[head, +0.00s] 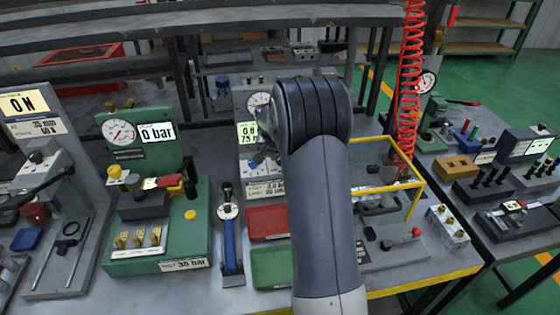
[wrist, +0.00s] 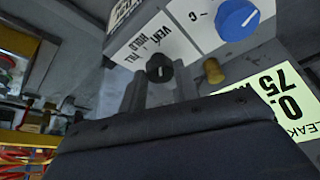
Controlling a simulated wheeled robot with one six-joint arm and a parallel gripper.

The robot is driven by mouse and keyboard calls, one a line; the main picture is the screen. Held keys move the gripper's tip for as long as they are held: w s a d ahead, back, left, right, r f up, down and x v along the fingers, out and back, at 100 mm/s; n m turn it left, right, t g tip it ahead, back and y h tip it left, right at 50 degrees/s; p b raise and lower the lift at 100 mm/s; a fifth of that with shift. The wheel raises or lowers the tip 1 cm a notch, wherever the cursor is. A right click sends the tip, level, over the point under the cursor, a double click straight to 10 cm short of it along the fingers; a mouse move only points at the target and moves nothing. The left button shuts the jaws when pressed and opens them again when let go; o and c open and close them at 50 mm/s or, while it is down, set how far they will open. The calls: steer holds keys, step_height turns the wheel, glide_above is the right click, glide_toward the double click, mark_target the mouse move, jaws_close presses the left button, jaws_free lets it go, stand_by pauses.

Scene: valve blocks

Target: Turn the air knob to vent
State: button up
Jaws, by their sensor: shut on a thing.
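The black air knob (wrist: 160,68) shows in the wrist view on a pale panel marked vent, hold and fill. A light pointer line is on its face; which mark it points to I cannot tell. My gripper (wrist: 160,86) has its two grey fingers at either side of the knob and is shut on it. In the head view my own arm hides the gripper and the knob. The test station (head: 248,165) with a gauge and a pale green display (head: 247,132) stands just left of my arm.
A blue knob (wrist: 238,20) and a brass fitting (wrist: 213,70) sit close to the air knob. The green gauge station (head: 150,205) stands to the left. A yellow frame (head: 412,200) and a red coiled hose (head: 410,70) are right of my arm.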

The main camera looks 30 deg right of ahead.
steer(key=shift+m+b, duration=0.4)
steer(key=shift+m, duration=0.2)
steer(key=o, duration=1)
steer(key=shift+g, duration=0.3)
steer(key=v, duration=0.5)
steer(key=b+v, duration=0.1)
steer(key=v, duration=0.4)
steer(key=shift+s+a+r, duration=0.1)
steer(key=shift+a+r, duration=0.2)
steer(key=shift+f, duration=0.1)
